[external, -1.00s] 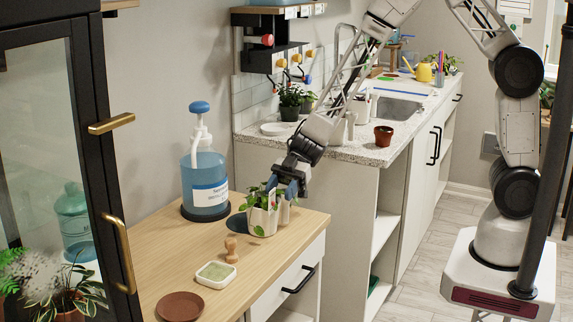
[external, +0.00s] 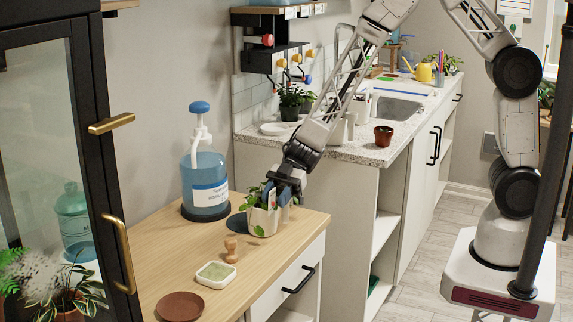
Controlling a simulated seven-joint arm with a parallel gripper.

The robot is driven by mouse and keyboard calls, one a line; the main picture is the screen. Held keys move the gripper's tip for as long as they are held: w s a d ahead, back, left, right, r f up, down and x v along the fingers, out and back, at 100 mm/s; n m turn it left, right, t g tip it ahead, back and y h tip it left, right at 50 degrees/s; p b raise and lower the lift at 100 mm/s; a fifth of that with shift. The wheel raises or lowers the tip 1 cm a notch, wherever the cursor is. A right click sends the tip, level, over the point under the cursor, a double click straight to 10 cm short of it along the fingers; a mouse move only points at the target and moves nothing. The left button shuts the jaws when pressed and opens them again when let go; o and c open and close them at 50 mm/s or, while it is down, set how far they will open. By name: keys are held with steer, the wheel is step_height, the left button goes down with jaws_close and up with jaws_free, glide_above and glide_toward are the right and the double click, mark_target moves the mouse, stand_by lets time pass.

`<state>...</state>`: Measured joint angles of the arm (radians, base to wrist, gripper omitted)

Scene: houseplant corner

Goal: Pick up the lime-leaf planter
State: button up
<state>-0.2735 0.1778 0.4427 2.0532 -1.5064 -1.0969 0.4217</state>
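The planter (external: 263,222) is a white pot with green leaves, standing on the wooden counter near its right edge. Some leaves hang over the pot's front. My gripper (external: 276,194) points down at the top of the planter, its blue-grey fingers among the leaves at the rim. The fingers overlap the pot in this view, and I cannot tell whether they are closed on it. The far side of the pot is hidden.
A large blue pump bottle (external: 205,178) stands behind and left of the planter. A wooden stamp-like piece (external: 231,248), a small white dish (external: 216,274) and a brown saucer (external: 181,307) lie in front. A dark disc (external: 237,226) is beside the planter. The wooden counter (external: 150,255) has free room at left.

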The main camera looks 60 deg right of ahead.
jaws_close()
stand_by(1.2)
